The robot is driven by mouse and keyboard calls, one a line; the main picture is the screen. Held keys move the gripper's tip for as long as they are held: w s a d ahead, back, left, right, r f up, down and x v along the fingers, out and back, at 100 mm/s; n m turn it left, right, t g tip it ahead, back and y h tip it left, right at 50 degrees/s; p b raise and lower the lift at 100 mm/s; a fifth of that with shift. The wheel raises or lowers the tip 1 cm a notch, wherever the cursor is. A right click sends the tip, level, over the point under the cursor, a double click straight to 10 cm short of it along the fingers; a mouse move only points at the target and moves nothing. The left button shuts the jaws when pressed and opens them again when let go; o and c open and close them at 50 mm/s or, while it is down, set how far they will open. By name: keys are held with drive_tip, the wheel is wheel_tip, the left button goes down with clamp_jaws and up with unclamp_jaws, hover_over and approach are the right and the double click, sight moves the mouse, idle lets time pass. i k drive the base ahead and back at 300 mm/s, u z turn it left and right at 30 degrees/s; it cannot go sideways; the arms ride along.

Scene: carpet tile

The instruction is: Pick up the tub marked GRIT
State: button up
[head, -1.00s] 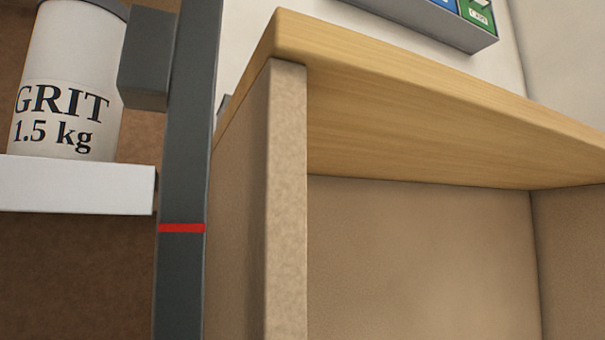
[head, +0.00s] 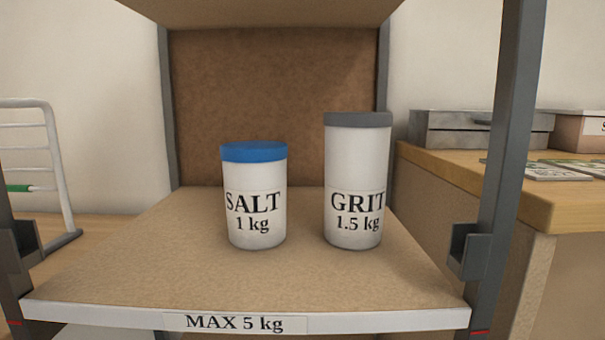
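The tub marked GRIT (head: 355,165) is white and tall with a grey lid and the words "GRIT 1.5 kg". It stands upright on the right side of a brown shelf board (head: 160,275). A shorter white tub marked SALT (head: 254,190), with a blue lid and "1 kg", stands to its left. A gap lies between the two tubs. My gripper is not in view.
The shelf's front edge carries a label "MAX 5 kg" (head: 235,323). Dark posts (head: 508,150) stand at the shelf's sides, and another board is above. A wooden worktop (head: 465,180) with a grey box is at right. A white wire rack (head: 35,165) is at left. The shelf's front area is clear.

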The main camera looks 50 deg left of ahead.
sight(357, 142)
drive_tip(key=u, duration=0.25)
drive_tip(key=i, duration=0.35)
drive_tip(key=u, duration=1.55)
